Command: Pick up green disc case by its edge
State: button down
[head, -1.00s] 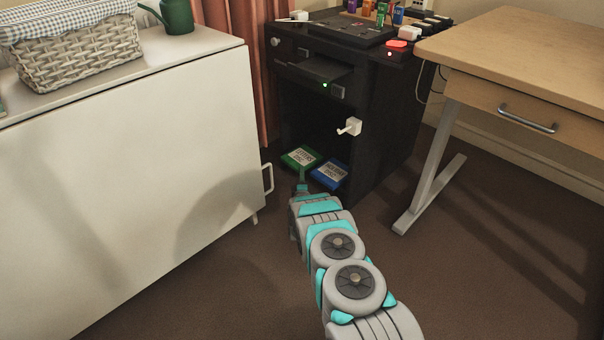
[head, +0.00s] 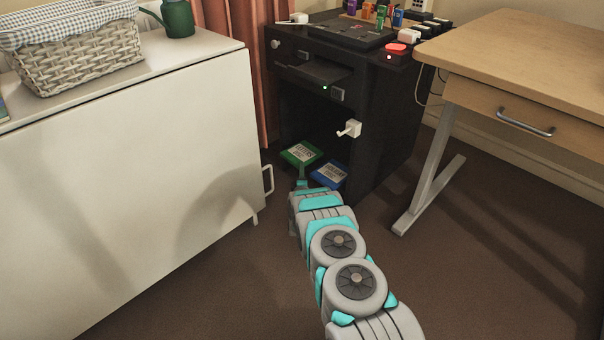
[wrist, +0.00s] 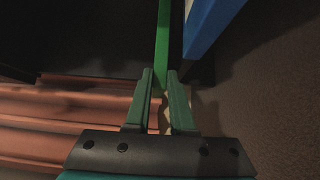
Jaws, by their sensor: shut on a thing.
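The green disc case (head: 302,153) with a pale label is at the open lower front of the black cabinet, left of a blue disc case (head: 329,174). In the wrist view the green case (wrist: 163,40) shows edge-on as a narrow strip running between my fingers. My gripper (wrist: 161,76) is shut on this near edge, one finger on each side. The blue case (wrist: 207,22) is close on the right of the green one there, apart from my fingers. In the head view my gripper (head: 302,175) is small and partly hidden by my wrist.
The black cabinet (head: 385,140) has a white handle (head: 349,129) sticking out above the cases. A white sideboard (head: 130,190) stands close on the left, with a handle (head: 267,179) near my gripper. A wooden desk (head: 530,50) is on the right. Brown floor lies clear between.

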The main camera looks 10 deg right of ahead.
jog(key=shift+s, duration=0.1)
jog(key=s+a+r+p, duration=0.1)
jog(key=s+r+p, duration=0.1)
jog(key=s, duration=0.5)
jog(key=s+a+r+p, duration=0.1)
jog(key=s+r+p, duration=0.1)
jog(key=s, duration=0.4)
jog(key=shift+s+r+p, duration=0.35)
jog(key=shift+r+p, duration=0.05)
jog(key=shift+p, duration=0.35)
